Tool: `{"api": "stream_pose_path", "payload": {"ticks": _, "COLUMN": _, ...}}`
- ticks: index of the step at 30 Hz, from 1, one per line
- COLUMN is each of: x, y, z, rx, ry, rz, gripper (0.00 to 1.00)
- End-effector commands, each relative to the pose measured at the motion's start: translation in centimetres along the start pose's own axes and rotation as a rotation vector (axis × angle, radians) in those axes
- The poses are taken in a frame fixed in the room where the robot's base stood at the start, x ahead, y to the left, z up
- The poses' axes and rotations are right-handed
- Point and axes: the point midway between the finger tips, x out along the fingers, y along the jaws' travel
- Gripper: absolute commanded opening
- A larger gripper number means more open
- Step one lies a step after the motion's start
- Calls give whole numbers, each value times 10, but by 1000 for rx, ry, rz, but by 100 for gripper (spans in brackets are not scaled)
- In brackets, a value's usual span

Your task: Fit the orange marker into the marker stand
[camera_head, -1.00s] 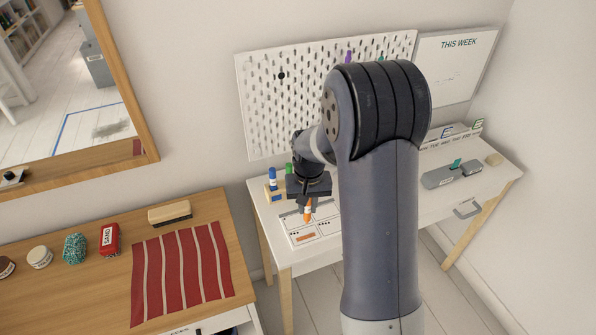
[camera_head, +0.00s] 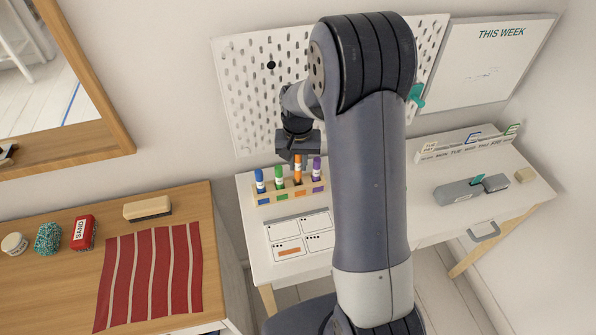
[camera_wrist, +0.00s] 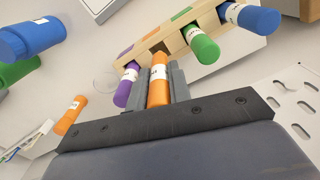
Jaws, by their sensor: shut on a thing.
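The marker stand (camera_head: 291,197), a pale wooden block with coloured patches, is on the white desk; it also shows in the wrist view (camera_wrist: 173,35). A blue marker (camera_head: 259,182), a green marker (camera_head: 278,179) and a purple marker (camera_head: 317,169) stand in it. My gripper (camera_head: 297,157) is above the stand, shut on the orange marker (camera_head: 297,172). In the wrist view the orange marker (camera_wrist: 159,78) lies between the fingers, beside the purple marker (camera_wrist: 126,88), with its far end at a dark slot. I cannot tell how deep it sits.
A card sheet (camera_head: 301,236) lies before the stand. The pegboard (camera_head: 245,85) is close behind. A grey box (camera_head: 460,190) and day rack (camera_head: 468,148) are at right. In the wrist view, more blue (camera_wrist: 36,40), green and orange cylinders show at left.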

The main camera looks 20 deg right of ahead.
Motion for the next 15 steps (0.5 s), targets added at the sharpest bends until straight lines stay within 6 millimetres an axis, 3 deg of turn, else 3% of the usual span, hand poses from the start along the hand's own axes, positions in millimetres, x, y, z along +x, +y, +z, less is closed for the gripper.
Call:
{"api": "stream_pose_path", "payload": {"ticks": 9, "x": 37, "y": 0, "z": 0, "rx": 0, "ry": -1, "rz": 0, "gripper": 0}}
{"api": "stream_pose_path", "payload": {"ticks": 15, "x": 42, "y": 0, "z": 0, "rx": 0, "ry": 2, "rz": -1, "gripper": 0}}
